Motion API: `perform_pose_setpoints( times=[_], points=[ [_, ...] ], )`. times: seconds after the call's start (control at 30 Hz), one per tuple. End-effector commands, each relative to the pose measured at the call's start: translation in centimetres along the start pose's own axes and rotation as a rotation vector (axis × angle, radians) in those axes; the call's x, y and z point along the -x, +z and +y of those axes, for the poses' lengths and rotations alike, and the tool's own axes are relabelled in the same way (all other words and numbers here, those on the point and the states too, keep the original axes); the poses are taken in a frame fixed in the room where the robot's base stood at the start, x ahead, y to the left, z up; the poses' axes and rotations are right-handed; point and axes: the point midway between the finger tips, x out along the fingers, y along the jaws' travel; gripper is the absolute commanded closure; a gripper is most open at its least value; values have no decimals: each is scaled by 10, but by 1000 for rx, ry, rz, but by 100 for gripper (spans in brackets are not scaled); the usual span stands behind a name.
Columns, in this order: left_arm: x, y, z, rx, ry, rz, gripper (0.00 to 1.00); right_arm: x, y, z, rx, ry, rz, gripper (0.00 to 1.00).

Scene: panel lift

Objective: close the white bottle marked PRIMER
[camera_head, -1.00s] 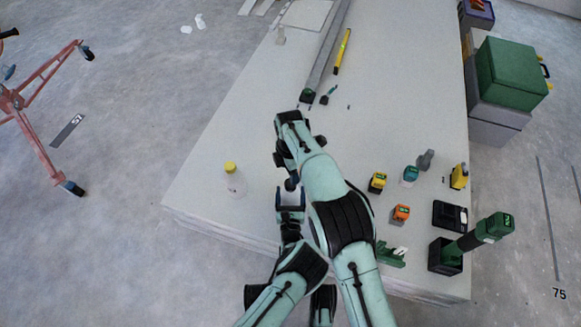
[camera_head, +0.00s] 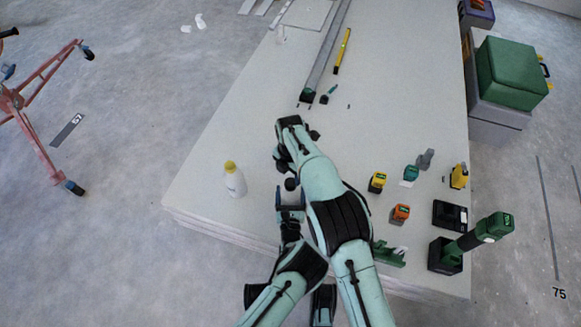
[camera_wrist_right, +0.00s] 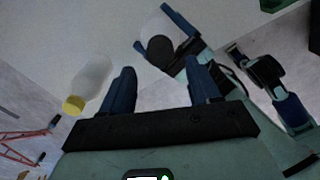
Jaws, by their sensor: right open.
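A white bottle (camera_wrist_right: 160,25) with a dark top (camera_wrist_right: 160,48) stands between the fingers of my left gripper (camera_head: 290,199), which reach along both its sides. The dark top also shows in the head view (camera_head: 291,184). My right gripper (camera_head: 284,157) is over the table just beyond that top. In the right wrist view its two blue fingers (camera_wrist_right: 163,88) are apart with nothing between them. A second white bottle (camera_head: 236,184) with a yellow cap (camera_head: 230,167) stands upright to the left, apart from both grippers. I can read no marking on either bottle.
The pale panel stack (camera_head: 225,130) is clear around the yellow-capped bottle. To the right stand small yellow (camera_head: 377,182), teal (camera_head: 411,173) and orange (camera_head: 400,212) tools and a green-black tool (camera_head: 470,243). A long grey bar (camera_head: 327,50) and a yellow level (camera_head: 342,50) lie at the back.

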Motion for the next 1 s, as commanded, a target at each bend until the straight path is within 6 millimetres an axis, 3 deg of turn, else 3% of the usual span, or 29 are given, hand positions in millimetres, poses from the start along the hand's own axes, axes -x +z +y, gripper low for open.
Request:
perform_pose_setpoints(
  times=[0.1,0.3,0.73,0.9,1.0],
  points=[
    [0,0,0,0,1,1,100,-22,0,-1,0,-4,0,39],
    [0,0,0,0,1,1,100,-46,0,0,0,-2,0,39],
    [0,0,0,0,1,1,100,-54,0,0,0,0,0,39],
    [0,0,0,0,1,1,100,-54,0,0,0,0,0,94],
    [0,0,0,0,1,1,100,-54,0,0,-4,0,0,96]
  ],
)
